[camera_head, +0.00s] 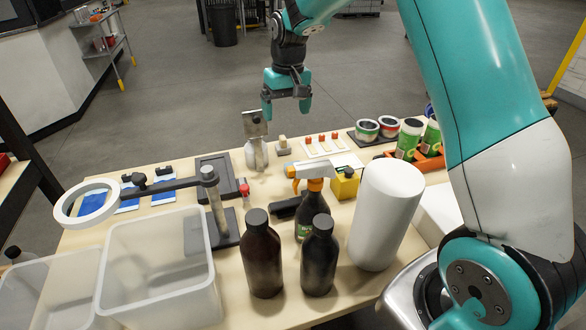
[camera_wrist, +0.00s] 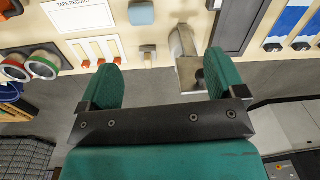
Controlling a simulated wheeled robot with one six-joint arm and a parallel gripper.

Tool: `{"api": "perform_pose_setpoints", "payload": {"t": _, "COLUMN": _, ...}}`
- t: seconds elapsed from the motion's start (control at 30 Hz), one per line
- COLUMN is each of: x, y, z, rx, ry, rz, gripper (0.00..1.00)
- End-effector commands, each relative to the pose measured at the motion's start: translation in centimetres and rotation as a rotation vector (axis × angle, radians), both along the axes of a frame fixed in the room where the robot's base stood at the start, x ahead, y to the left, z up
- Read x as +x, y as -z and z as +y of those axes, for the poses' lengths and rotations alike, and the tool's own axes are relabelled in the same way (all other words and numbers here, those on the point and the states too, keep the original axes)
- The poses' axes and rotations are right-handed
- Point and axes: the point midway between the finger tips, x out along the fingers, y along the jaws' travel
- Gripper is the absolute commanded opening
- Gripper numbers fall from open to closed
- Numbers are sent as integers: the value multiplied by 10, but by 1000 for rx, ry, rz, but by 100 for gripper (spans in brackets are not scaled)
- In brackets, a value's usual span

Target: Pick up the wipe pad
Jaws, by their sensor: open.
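A small blue-grey block (camera_wrist: 141,13), which looks like the wipe pad, lies on the table at the top of the wrist view. In the head view the pad (camera_head: 283,152) is small, near the table's far edge. A little beige block (camera_wrist: 148,52) sits just beyond it, nearer that edge. My gripper (camera_head: 286,106) is open and empty, above and beyond the far edge, with its fingers pointing down. In the wrist view the gripper's green fingers (camera_wrist: 162,75) are wide apart, with nothing between them. The pad is apart from them.
Orange-tipped strips (camera_head: 322,143) and tape rolls (camera_head: 367,129) lie to the right. Nearer are a spray bottle (camera_head: 311,205), dark bottles (camera_head: 262,258), a white roll (camera_head: 385,215) and clear bins (camera_head: 160,265).

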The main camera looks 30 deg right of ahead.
Motion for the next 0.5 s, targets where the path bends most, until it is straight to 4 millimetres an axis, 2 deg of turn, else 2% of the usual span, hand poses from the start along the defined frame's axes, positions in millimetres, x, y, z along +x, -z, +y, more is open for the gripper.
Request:
{"api": "perform_pose_setpoints", "payload": {"t": 0.03, "x": 13, "y": 14, "z": -15, "rx": -12, "ry": 41, "rz": 12, "gripper": 89}}
{"api": "perform_pose_setpoints", "payload": {"t": 0.1, "x": 25, "y": 26, "z": -30, "rx": -27, "ry": 83, "rz": 20, "gripper": 89}}
{"api": "perform_pose_setpoints", "payload": {"t": 0.2, "x": 34, "y": 37, "z": -42, "rx": -39, "ry": 118, "rz": 27, "gripper": 89}}
{"api": "perform_pose_setpoints", "payload": {"t": 0.37, "x": 36, "y": 59, "z": -44, "rx": -42, "ry": 128, "rz": 33, "gripper": 89}}
{"api": "perform_pose_setpoints", "payload": {"t": 0.5, "x": 35, "y": 90, "z": -43, "rx": -42, "ry": 126, "rz": 35, "gripper": 89}}
